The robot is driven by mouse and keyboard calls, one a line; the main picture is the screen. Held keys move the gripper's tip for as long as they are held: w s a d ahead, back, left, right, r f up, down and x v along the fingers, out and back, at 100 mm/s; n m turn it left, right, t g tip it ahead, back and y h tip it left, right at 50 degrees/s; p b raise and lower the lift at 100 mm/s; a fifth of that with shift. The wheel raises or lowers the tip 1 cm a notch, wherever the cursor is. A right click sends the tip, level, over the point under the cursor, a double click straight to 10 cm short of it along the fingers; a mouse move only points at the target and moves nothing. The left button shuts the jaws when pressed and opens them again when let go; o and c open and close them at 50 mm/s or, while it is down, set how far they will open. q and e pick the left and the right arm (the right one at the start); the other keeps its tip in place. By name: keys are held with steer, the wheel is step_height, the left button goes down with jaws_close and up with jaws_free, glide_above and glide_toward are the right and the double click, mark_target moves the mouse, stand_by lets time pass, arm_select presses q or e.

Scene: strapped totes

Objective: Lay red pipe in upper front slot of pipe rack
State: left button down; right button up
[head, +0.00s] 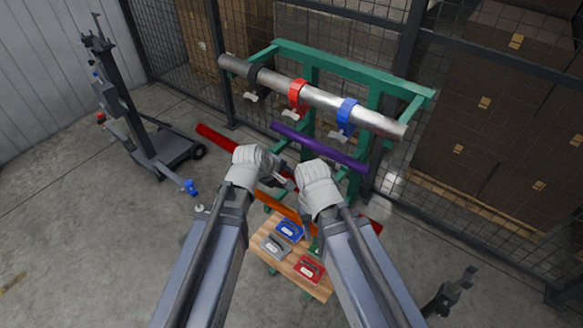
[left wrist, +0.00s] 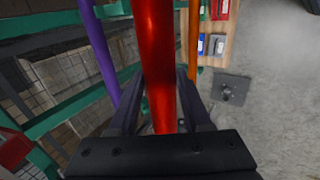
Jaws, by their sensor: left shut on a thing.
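The red pipe (head: 217,138) slants across the head view in front of the green pipe rack (head: 345,68). Its middle is hidden behind my grippers, and its other end shows beyond my right wrist. My left gripper (head: 280,180) is shut on the red pipe; in the left wrist view the pipe (left wrist: 155,60) runs between the fingers (left wrist: 160,110). A purple pipe (head: 320,146) lies across the rack, behind the red one. An orange pipe (head: 284,208) is lower down. My right gripper (head: 305,226) is mostly hidden by its own wrist, so its jaws cannot be read.
A metal pipe (head: 375,119) with black, red and blue straps lies across the rack's top. A wooden board (head: 268,256) with blue, grey and red cases is below my grippers. Mesh fencing stands behind the rack. A dark wheeled stand (head: 165,150) is at left, with open floor around.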

arm_select(q)
steer(key=shift+w, duration=0.1)
steer(key=shift+w+d, duration=2.7)
steer(key=shift+w, duration=1.05)
step_height(320, 180, down, 7)
steer(key=b, duration=0.7)
steer(key=shift+w+d, duration=0.2)
steer(key=shift+c, duration=1.3)
jaws_free()
